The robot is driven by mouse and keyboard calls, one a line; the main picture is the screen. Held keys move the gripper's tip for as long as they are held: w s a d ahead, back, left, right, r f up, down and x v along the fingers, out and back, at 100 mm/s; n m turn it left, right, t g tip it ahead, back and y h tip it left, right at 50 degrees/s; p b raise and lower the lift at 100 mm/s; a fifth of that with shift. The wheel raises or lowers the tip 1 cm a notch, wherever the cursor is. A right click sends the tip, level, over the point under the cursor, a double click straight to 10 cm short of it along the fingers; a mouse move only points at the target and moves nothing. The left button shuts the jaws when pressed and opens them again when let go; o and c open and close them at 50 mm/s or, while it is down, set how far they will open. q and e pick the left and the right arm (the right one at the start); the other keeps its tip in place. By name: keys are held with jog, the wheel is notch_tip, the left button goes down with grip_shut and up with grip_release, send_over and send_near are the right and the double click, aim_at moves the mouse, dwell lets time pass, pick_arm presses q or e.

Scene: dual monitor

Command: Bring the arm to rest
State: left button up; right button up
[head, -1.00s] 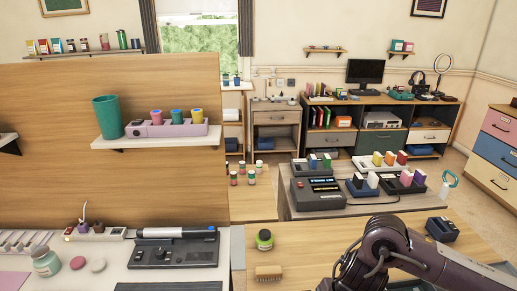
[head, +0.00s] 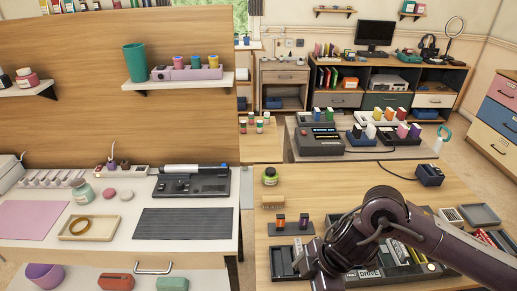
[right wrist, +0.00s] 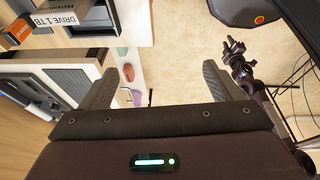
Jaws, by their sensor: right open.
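My right arm (head: 400,228) comes in from the lower right in the head view and bends over the near end of the right-hand wooden table (head: 310,186). Its gripper is below the frame or hidden behind the arm there. In the right wrist view my right gripper (right wrist: 160,88) is open, its two dark fingers apart with nothing between them.
A dark organiser tray (head: 285,262) with a DRIVE label lies under my right arm. The left desk (head: 120,232) holds a pink mat and a tray.

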jog(key=w+a+r+m+t+y, duration=0.2)
jog(key=a+r+m+t+y, duration=0.35)
jog(key=a, duration=0.75)
jog(key=s+d+f+m+t+h, duration=0.1)
jog(key=s+d+f+m+h, duration=0.1)
jog(key=d+m+h, duration=0.8)
jog(key=s+d+f+m+g, duration=0.2)
jog(key=s+d+f+g, duration=0.25)
jog(key=s+d, duration=0.6)
notch_tip(320, 180, down, 28)
jog(key=d, duration=0.2)
pick_arm(q)
jog(key=shift+s, duration=0.3)
pick_arm(e)
jog(key=s+d+f+g, duration=0.1)
jog(key=s+d+f, duration=0.2)
jog(key=s+f, duration=1.6)
jog(key=shift+s+d+f+n+g, duration=0.15)
jog(key=shift+s+f+n+g, duration=0.3)
jog(key=shift+f, duration=0.4)
